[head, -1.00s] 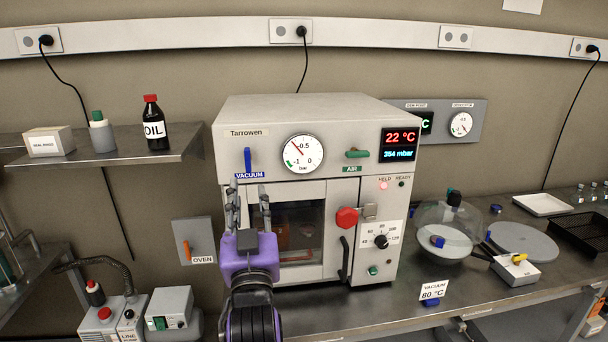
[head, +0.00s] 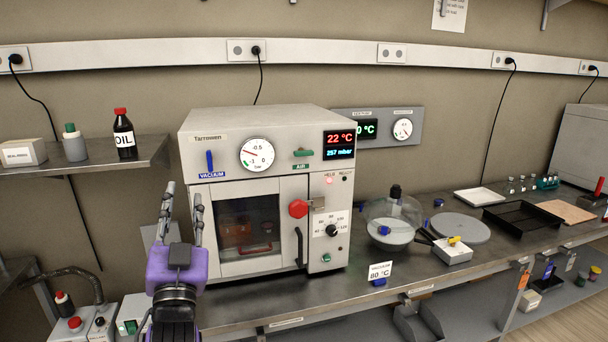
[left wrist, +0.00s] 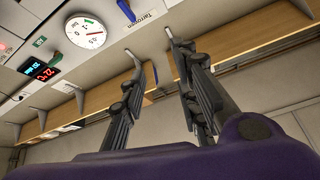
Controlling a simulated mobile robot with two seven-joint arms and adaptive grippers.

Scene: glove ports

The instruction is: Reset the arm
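My left gripper (head: 183,193) is open and empty, its fingers pointing up, in front of the left edge of the vacuum oven (head: 265,120). In the left wrist view its two fingers (left wrist: 149,42) stand apart with nothing between them. The oven's door is shut, with a red knob (head: 298,209) at its right. The blue vacuum lever (head: 210,161) is upright and the green air lever (head: 303,153) is level. The display (head: 340,145) reads 22 °C and 257 mbar. My right gripper is not in view.
A shelf (head: 150,152) at left holds a dark oil bottle (head: 124,138), a green-capped bottle and a box. Right of the oven stand a glass dome vessel (head: 392,222), a grey disc (head: 461,228) and a black tray (head: 522,217). A sign (head: 380,271) stands at the bench's front.

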